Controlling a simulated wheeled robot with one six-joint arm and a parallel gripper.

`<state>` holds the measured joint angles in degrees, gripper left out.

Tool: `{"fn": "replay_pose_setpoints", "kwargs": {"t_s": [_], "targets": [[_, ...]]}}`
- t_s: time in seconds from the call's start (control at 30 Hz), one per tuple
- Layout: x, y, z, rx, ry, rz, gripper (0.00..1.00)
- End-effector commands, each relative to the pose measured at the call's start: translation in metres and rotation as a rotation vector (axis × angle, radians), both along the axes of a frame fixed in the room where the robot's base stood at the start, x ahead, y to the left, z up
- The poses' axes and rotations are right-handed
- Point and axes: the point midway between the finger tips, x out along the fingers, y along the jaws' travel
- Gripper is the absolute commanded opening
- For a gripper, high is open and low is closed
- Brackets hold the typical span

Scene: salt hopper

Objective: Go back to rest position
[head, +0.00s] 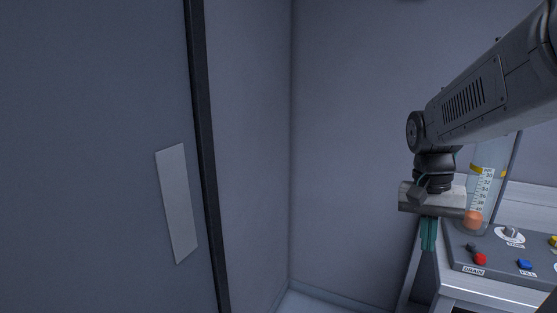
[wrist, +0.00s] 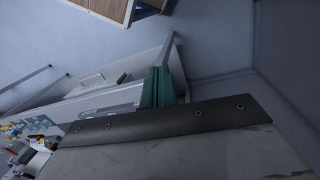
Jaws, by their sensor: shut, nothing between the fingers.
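My gripper (head: 429,234) is at the right of the head view, hanging with its green fingers pointing down. The fingers are shut together with nothing between them. It is just left of the control panel's front corner and apart from it as far as I can tell. In the wrist view the green fingers (wrist: 157,87) show above the metal edge of the gripper body, also together and empty. My arm reaches in from the upper right of the head view.
The control panel (head: 475,252) carries a red DRAIN button (head: 480,259), a blue button (head: 525,264) and a knob (head: 510,233). A graduated clear tube (head: 488,180) with an orange ball (head: 473,220) stands behind. A grey door (head: 95,160) with a metal plate (head: 176,203) fills the left.

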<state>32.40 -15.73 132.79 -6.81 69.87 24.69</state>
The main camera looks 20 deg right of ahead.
Motion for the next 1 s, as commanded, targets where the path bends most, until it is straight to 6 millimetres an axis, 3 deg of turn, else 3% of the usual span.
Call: {"fn": "replay_pose_setpoints", "kwargs": {"t_s": [0.03,0.2,0.3,0.4,0.67,1.0], "targets": [[-0.004,0.031,0.003,0.019,-0.027,0.165,0.00],[-0.029,0.111,0.005,0.066,-0.107,0.627,0.00],[-0.044,0.145,0.005,0.070,-0.157,0.786,0.00],[-0.054,0.164,0.007,0.061,-0.198,0.870,0.00],[-0.057,0.180,0.015,0.048,-0.238,0.955,0.00],[-0.056,0.170,0.013,0.046,-0.227,0.902,0.00]]}}
